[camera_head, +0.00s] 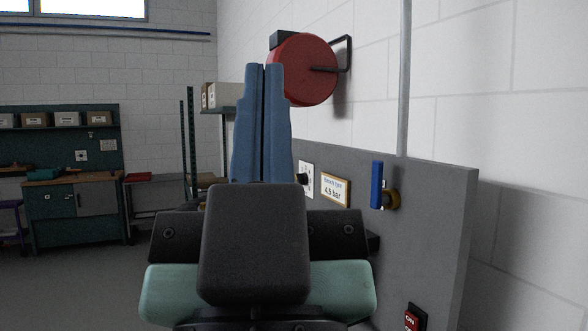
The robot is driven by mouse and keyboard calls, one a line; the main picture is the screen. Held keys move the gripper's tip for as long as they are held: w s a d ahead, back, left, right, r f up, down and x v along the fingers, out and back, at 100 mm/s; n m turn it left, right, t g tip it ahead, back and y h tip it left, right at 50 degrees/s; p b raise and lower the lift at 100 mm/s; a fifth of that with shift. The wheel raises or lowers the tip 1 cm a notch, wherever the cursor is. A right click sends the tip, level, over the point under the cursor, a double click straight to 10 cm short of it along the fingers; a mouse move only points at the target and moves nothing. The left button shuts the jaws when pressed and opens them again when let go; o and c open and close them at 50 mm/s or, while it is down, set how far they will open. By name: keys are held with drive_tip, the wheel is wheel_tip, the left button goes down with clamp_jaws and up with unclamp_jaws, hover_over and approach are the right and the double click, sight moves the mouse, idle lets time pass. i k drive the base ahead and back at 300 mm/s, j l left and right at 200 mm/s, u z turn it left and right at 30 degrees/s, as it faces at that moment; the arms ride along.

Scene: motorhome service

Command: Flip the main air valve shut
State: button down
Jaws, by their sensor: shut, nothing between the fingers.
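The main air valve shows as a blue lever (377,185) on a brass-coloured body (393,199). It is mounted on the grey panel (440,215) at the right. The lever stands upright, roughly in line with the grey pipe (405,80) above. My gripper (264,68) is in the middle of the view, its two long blue fingers shut together with nothing between them. The fingers point away from the camera, to the left of the valve and apart from it in the picture. My gripper and wrist hide part of the panel's far end.
A red reel (305,70) hangs on the wall beyond my fingers. The panel also carries a socket plate (307,180), a "4.5 bar" sign (335,190) and a red switch (412,319). A workbench (75,205) and shelf rack (188,140) stand at the back left. Floor (75,285) is clear at left.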

sight(377, 200)
drive_tip(key=i+j+z, duration=0.1)
drive_tip(key=i+j, duration=0.85)
drive_tip(key=j, duration=0.1)
